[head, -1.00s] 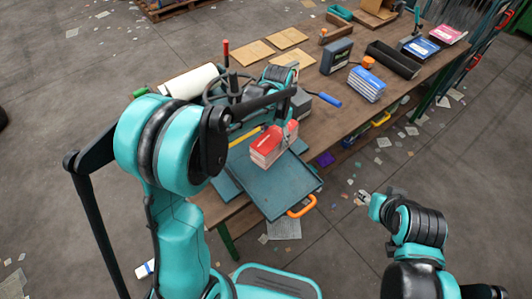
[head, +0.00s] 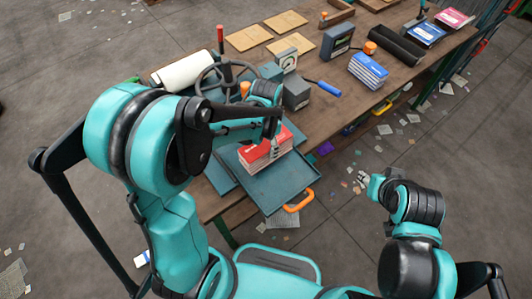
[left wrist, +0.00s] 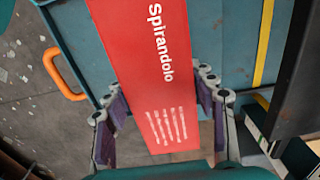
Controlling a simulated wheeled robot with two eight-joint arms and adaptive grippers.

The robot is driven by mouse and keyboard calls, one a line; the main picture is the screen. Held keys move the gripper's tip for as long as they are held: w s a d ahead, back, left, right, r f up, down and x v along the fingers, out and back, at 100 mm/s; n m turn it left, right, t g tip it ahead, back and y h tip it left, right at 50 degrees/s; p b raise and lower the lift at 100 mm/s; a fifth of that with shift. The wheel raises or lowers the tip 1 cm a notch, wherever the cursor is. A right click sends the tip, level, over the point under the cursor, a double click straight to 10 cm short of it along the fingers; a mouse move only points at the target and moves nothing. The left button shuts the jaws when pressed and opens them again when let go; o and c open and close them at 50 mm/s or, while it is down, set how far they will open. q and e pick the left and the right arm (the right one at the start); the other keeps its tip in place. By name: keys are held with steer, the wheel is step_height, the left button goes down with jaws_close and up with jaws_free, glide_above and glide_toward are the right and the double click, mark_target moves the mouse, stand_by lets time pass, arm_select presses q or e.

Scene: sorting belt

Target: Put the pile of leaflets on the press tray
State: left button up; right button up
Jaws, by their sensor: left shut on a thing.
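The pile of leaflets is a red-topped stack (head: 257,155) with pale sides, marked "Spirandolo" in the left wrist view (left wrist: 157,75). My left gripper (head: 275,149) is shut on it, its purple-padded fingers (left wrist: 160,112) on either side. The press tray is a flat blue-teal tray (head: 285,182) with a low rim and an orange handle (head: 298,202). The pile is over the tray's back left part; I cannot tell whether it touches the tray floor. My right gripper (head: 365,181) is away to the right over the floor, too small to read.
The press with its handwheel (head: 215,78) and a grey block (head: 296,93) stand behind the tray. A white roll (head: 183,70), a blue-handled tool (head: 325,88) and a blue leaflet pile (head: 368,69) lie on the bench. The tray's front part is clear.

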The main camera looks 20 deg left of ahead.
mark_target(266, 153)
arm_select(q)
steer(key=shift+f+b, duration=0.7)
steer(key=shift+f, duration=1.3)
steer(key=shift+f, duration=0.1)
steer(key=o, duration=1.6)
steer(key=shift+o, duration=0.2)
